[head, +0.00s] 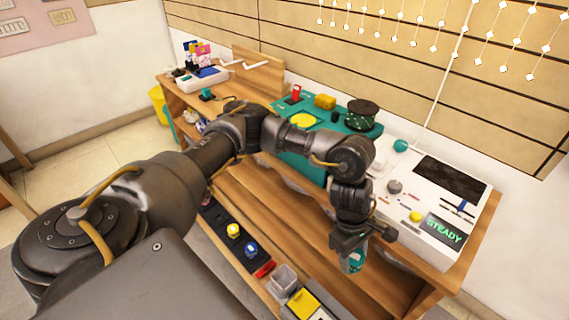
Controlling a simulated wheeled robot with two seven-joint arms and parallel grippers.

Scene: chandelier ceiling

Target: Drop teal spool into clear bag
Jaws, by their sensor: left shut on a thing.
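My left gripper (358,246) points down at the front of the workbench, right of the picture's middle. It is shut on a small teal thing, which looks like the teal spool (354,264). The fingers hide part of it, and it hangs in the air in front of the bench's lower shelf. My right gripper is out of view.
My left arm covers much of the bench.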

